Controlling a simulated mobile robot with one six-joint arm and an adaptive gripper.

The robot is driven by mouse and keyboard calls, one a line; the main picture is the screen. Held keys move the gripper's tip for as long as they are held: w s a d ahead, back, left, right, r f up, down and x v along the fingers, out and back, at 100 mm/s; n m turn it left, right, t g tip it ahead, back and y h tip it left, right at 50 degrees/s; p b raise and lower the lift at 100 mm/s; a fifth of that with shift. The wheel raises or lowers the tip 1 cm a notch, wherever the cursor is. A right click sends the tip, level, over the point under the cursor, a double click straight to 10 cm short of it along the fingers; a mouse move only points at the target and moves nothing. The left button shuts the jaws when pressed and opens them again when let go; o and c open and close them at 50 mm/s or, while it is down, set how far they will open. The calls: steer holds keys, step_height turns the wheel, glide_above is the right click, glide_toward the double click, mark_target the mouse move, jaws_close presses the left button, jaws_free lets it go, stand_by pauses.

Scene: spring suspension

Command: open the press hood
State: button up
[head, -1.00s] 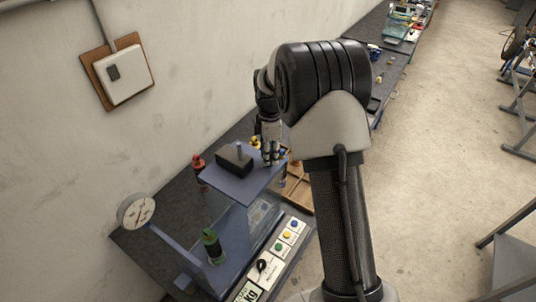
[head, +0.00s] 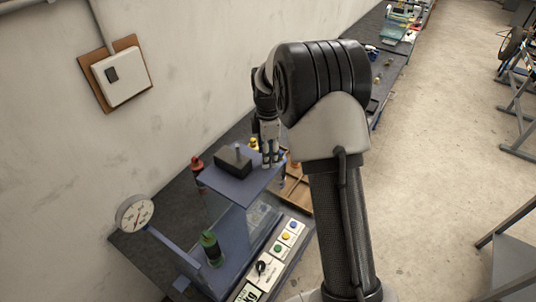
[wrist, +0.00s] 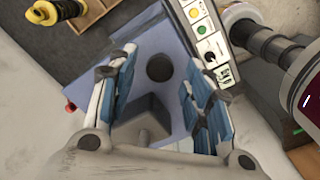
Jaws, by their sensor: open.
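The press has a blue top plate (head: 255,184) with a dark block (head: 233,160) on it, a clear hood (head: 262,218) below at the front, and a dial gauge (head: 134,212) at its left. My gripper (head: 270,162) is at the plate's far right corner, fingers pointing down; contact is unclear. In the wrist view my gripper (wrist: 162,60) is open and empty, its fingers on either side of the blue press top (wrist: 172,38). The grey block with a bolt (wrist: 140,118) lies between the fingers, nearer the palm. The hood's edge and any handle are not clear.
A control panel (head: 270,262) with coloured buttons runs along the press's front. A green-capped spring (head: 211,247) stands inside and a red-topped one (head: 198,172) behind. A wooden tray (head: 298,192) is to the right. The wall is close behind the bench.

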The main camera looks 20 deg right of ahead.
step_height(320, 180, up, 11)
stand_by(0.3)
stand_by(0.4)
steer(key=s+a+m+t+b, duration=0.1)
steer(key=s+a+m+b, duration=0.15)
steer(key=s+b, duration=0.3)
steer(key=s+a+m+t+b, duration=0.1)
steer(key=s+a+m+b, duration=0.1)
steer(key=s+m+b, duration=0.3)
steer(key=s+a+f+m+t+b, duration=0.1)
steer(key=s+f+m+b, duration=0.3)
steer(key=s, duration=0.7)
steer(key=s+a+f+m+t+b, duration=0.1)
steer(key=s+f+m+b, duration=0.3)
steer(key=s+f+b, duration=0.5)
step_height(320, 180, down, 3)
steer(key=s+a, duration=0.1)
steer(key=s, duration=0.1)
steer(key=shift+s+a+m+t, duration=0.3)
steer(key=shift+m+t, duration=0.05)
steer(key=shift+t, duration=0.05)
steer(key=shift+f, duration=0.1)
